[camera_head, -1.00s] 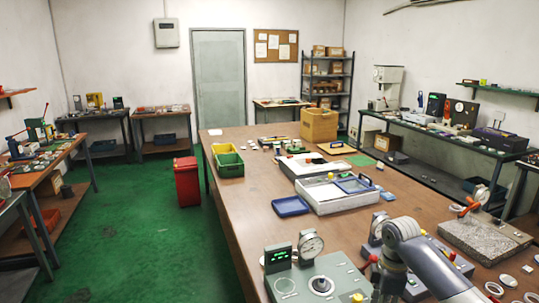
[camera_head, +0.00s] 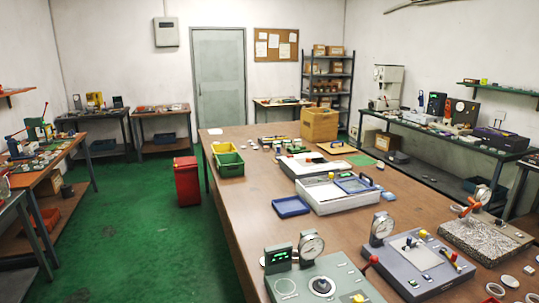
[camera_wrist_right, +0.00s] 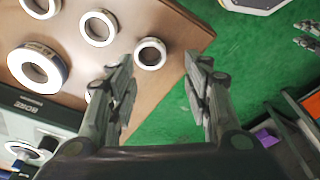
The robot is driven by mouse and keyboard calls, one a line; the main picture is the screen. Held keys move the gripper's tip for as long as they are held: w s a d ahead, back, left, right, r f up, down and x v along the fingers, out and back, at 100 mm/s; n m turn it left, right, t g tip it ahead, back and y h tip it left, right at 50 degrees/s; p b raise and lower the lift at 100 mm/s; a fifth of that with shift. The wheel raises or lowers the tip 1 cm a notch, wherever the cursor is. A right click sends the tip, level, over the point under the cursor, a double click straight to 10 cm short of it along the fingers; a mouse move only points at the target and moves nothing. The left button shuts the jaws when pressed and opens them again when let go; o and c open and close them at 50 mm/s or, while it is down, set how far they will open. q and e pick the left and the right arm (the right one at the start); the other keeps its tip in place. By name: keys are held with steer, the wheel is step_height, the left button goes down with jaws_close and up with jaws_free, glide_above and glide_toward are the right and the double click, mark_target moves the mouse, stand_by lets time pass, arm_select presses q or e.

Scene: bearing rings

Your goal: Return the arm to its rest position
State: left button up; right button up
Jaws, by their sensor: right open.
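My right gripper (camera_wrist_right: 158,85) shows in the right wrist view with its two fingers spread apart and nothing between them. It hangs past the corner of a brown table, over the green floor. Several metal bearing rings lie on that table beside the left finger; one ring (camera_wrist_right: 150,53) sits near the table edge, and a larger ring (camera_wrist_right: 38,66) lies farther left. In the head view neither gripper nor arm shows. The long brown workbench (camera_head: 245,225) carries a grey gauge station (camera_head: 318,283) and a blue-grey gauge station (camera_head: 418,262) at its near end.
A blue tray (camera_head: 291,206), a white case (camera_head: 338,196) and a granite block with a gauge (camera_head: 484,238) stand on the bench. A red bin (camera_head: 187,182) stands on the floor to its left. The green floor (camera_head: 150,240) left of the bench is clear.

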steer(key=s+d+r+m+t+h, duration=0.1)
steer(key=s+d+r+m, duration=0.15)
steer(key=s+m, duration=0.4)
steer(key=s+d+r+m+t, duration=0.1)
steer(key=s+d+m, duration=0.2)
steer(key=s, duration=0.6)
step_height(320, 180, down, 28)
steer(key=s+g+b, duration=0.1)
steer(key=s+b, duration=0.1)
steer(key=s+d+f+n+g+b, duration=0.1)
steer(key=s+d+f+b, duration=0.1)
steer(key=s+f, duration=1.5)
steer(key=shift+d+f+g+h, duration=0.3)
steer(key=shift+f, duration=0.45)
